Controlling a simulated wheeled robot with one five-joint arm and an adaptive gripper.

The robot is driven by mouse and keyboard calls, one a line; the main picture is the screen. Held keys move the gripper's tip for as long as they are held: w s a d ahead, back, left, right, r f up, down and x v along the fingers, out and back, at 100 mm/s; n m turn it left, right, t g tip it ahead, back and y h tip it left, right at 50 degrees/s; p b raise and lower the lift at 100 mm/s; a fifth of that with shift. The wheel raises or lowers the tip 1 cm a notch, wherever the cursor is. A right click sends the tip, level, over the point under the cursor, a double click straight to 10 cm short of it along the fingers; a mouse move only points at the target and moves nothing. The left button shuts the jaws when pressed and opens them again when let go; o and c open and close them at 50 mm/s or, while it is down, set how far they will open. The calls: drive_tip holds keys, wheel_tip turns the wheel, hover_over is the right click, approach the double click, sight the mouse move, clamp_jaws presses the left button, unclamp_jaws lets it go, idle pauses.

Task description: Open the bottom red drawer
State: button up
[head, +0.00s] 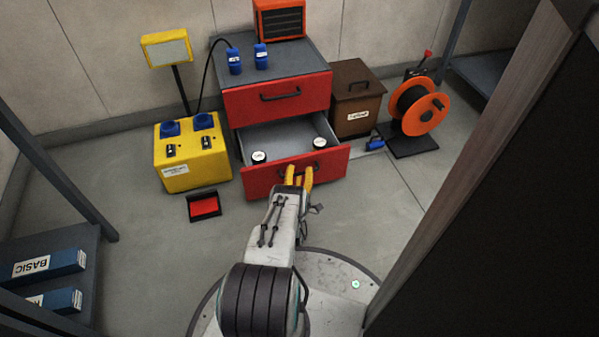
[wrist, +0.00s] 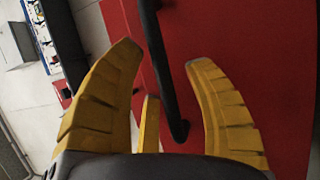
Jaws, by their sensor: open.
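The bottom red drawer (head: 262,182) of the grey cabinet is pulled out, and its grey inside shows in the head view. Two small round items with white tops (head: 258,157) (head: 320,143) sit in it. My gripper (head: 299,170) is at the drawer's front. In the wrist view the red front (wrist: 270,60) fills the right side, and the black bar handle (wrist: 158,65) runs between the yellow fingers of my gripper (wrist: 165,55). The fingers are apart, one on each side of the handle. I cannot tell whether any finger touches it. The top red drawer (head: 275,100) is shut.
A yellow power box (head: 192,155) stands left of the cabinet, with a small red-and-black tray (head: 204,206) on the floor. A brown box (head: 356,97) and an orange cable reel (head: 418,108) stand right. A dark panel (head: 500,200) blocks the right foreground.

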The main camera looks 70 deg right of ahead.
drive_tip(key=shift+c, duration=0.3)
clamp_jaws()
